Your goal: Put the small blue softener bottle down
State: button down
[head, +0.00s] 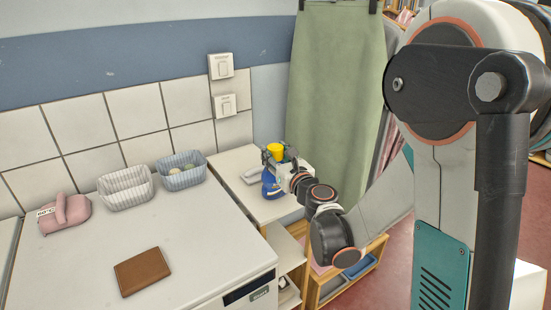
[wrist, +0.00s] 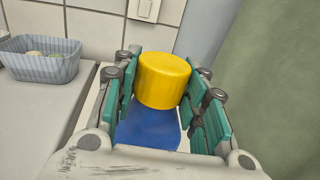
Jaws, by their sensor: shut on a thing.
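The small blue softener bottle (head: 270,183) has a yellow cap and stands out beyond the tip of my arm in the head view, over the small white side table (head: 230,165). In the wrist view the bottle (wrist: 150,128) sits between the teal finger pads, its yellow cap toward the camera. My gripper (wrist: 165,100) is shut on the bottle. It also shows in the head view (head: 275,165), partly covering the bottle. The bottle looks upright. I cannot tell whether its base touches the tabletop.
A grey tray (head: 257,174) lies on the side table beside the bottle. To the left, the white machine top holds a white basket (head: 125,188), a grey-blue basket (head: 181,170), a pink item (head: 64,214) and a brown wallet (head: 142,271). A green cloth (head: 335,90) hangs behind at right.

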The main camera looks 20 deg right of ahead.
jog(key=shift+f, duration=0.15)
jog(key=c, duration=1)
grip_release()
